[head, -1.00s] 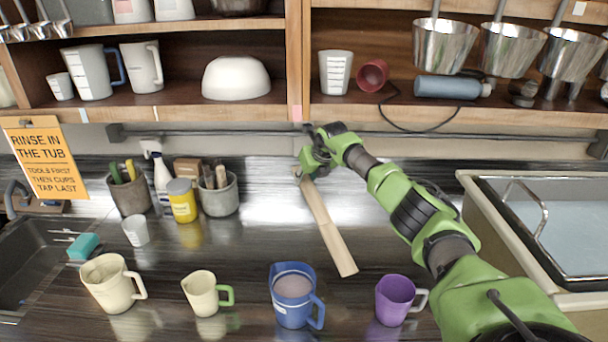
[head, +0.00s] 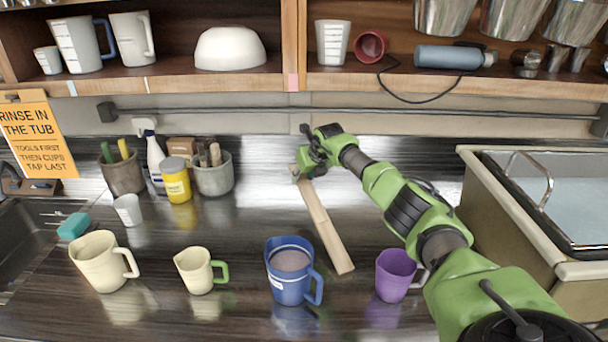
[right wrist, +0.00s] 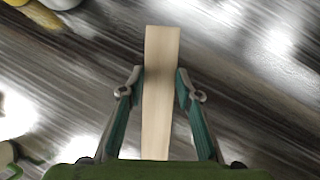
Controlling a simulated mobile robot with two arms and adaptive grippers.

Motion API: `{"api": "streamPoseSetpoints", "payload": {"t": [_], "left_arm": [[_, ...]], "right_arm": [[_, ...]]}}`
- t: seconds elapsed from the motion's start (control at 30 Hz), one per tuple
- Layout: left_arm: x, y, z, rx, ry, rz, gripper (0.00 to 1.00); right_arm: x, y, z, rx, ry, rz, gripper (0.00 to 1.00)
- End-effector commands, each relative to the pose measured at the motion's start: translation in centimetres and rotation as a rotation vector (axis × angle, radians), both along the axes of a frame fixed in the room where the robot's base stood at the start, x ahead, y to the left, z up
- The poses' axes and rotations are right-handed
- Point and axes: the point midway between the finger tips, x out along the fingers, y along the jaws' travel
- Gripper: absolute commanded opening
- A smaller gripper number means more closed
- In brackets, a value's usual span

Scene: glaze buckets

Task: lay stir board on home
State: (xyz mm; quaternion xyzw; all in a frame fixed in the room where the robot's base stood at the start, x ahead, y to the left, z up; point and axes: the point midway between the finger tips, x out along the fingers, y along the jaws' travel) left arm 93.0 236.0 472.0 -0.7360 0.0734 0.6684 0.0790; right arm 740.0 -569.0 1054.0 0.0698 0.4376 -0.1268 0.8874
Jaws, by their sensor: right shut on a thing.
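The stir board is a long, flat, pale wooden slat (head: 325,225), slanting from the back of the counter towards the front, its near end just right of the blue jug. My right gripper (head: 306,168) is shut on its far end. In the right wrist view the board (right wrist: 161,85) runs between the two fingers of my right gripper (right wrist: 160,82). I cannot tell whether the board touches the counter or hangs just above it. No spot marked as home can be made out. My left gripper is not in view.
A blue jug (head: 288,275) with greyish contents and a purple mug (head: 394,277) stand near the board's near end. Cream jugs (head: 102,262) stand left, tool crocks (head: 214,176) behind them. A tub (head: 560,200) is at right. Bare counter lies left of the board.

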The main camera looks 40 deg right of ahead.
Motion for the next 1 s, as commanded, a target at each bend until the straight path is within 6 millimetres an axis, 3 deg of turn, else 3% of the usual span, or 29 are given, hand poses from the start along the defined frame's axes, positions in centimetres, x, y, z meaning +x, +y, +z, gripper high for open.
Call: {"api": "streamPoseSetpoints", "payload": {"t": [0.37,0.4,0.47,1.0], "left_arm": [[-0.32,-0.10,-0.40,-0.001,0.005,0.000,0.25],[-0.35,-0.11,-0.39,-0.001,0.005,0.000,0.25],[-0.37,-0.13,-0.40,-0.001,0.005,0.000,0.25],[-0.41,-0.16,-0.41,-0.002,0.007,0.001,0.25]], "right_arm": [[0.02,0.00,-0.53,0.000,0.000,0.000,0.00],[0.01,0.00,-0.52,0.000,0.000,0.000,0.39],[0.01,0.00,-0.52,0.000,0.000,0.000,0.51],[-0.01,0.00,-0.59,0.000,0.001,-0.001,0.56]]}}
